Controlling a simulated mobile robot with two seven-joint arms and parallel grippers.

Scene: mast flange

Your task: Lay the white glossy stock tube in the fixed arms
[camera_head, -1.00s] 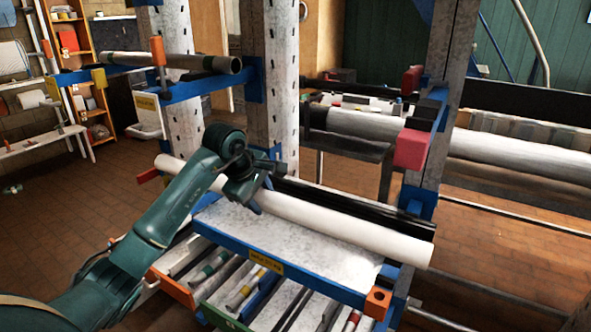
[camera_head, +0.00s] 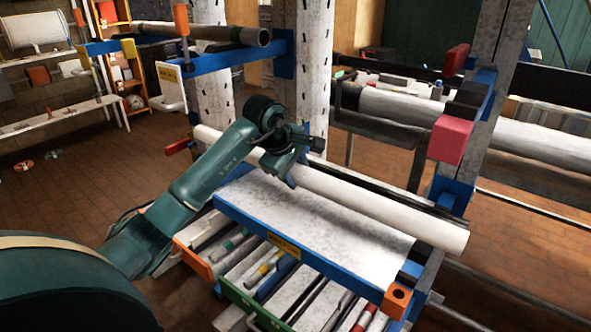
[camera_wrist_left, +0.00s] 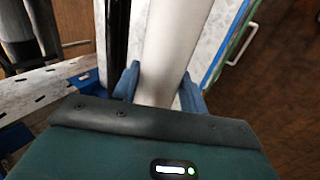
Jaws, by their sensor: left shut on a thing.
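The white glossy tube (camera_head: 385,210) runs slantwise along the back of a pale shelf with a blue front edge; whether it touches the shelf I cannot tell. My left gripper (camera_head: 290,172) is shut around the tube, left of its middle. In the left wrist view, the blue fingers (camera_wrist_left: 160,88) stand on either side of the tube (camera_wrist_left: 170,45). Blue fixed arms (camera_head: 215,62) at the upper left, with orange and yellow end pieces, carry a grey tube (camera_head: 205,33). My right gripper is not in view.
The pale shelf (camera_head: 300,225) is bare in front of the tube. Trays of short stock (camera_head: 265,275) lie below it. Perforated grey posts (camera_head: 305,60) stand behind. A red-ended blue arm (camera_head: 450,138) and a long grey pipe (camera_head: 400,110) are at right.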

